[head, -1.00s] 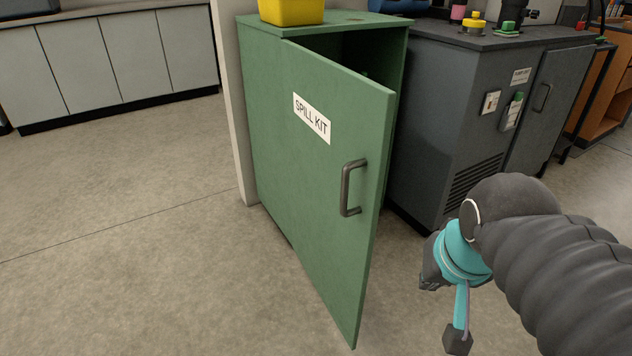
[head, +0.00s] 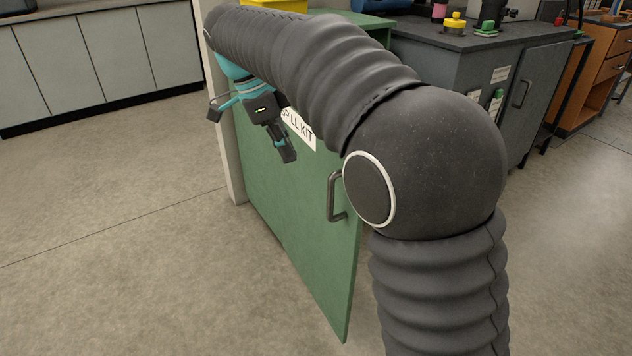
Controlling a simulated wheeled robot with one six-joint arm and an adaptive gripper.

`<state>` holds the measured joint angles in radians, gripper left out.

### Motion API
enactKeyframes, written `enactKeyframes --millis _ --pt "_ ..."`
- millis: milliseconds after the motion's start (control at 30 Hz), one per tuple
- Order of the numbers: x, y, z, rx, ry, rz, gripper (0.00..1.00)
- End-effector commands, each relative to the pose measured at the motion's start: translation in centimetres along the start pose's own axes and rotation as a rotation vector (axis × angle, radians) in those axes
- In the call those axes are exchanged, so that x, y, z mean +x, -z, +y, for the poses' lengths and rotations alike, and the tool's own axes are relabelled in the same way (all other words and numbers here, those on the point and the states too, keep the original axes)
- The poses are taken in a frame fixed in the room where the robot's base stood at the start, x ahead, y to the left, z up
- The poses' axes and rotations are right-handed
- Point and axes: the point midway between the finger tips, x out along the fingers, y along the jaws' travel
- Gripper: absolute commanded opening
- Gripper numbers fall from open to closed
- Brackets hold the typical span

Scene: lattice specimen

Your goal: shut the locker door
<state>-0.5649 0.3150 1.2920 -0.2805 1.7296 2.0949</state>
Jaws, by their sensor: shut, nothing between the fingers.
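The green locker door (head: 290,235) stands ajar, with its free edge swung out toward me. It bears a white SPILL KIT label (head: 298,130), partly covered by my gripper, and a grey bar handle (head: 335,197) near the free edge. My gripper (head: 287,154) is shut and empty. It is in front of the door's outer face, by the label and left of the handle. I cannot tell whether it touches the door. My arm hides the door's top edge and the opening into the locker (head: 375,22).
A yellow container (head: 280,5) stands on the locker. A dark grey cabinet (head: 450,75) stands to its right, with small items on top. A pale post (head: 212,110) is beside the locker's left side. Floor (head: 110,250) at left is clear.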

Motion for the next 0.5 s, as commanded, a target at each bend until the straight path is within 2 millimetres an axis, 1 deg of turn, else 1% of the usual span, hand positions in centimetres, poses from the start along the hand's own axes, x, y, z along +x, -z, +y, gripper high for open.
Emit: enactKeyframes --millis 33,100,167,267,367,500 --pt "-0.3 -0.9 -0.3 0.031 -0.006 0.014 0.00" --pt "-0.5 -1.5 -0.5 0.070 -0.010 0.026 0.00" --pt "-0.5 -1.9 -0.6 0.091 -0.013 0.033 0.00" --pt "0.0 -2.1 -0.7 0.105 -0.015 0.037 0.00" --pt "1.2 -2.0 -0.6 0.106 -0.015 0.037 0.00" --pt "3.6 -1.9 -0.6 0.105 -0.015 0.037 0.00"
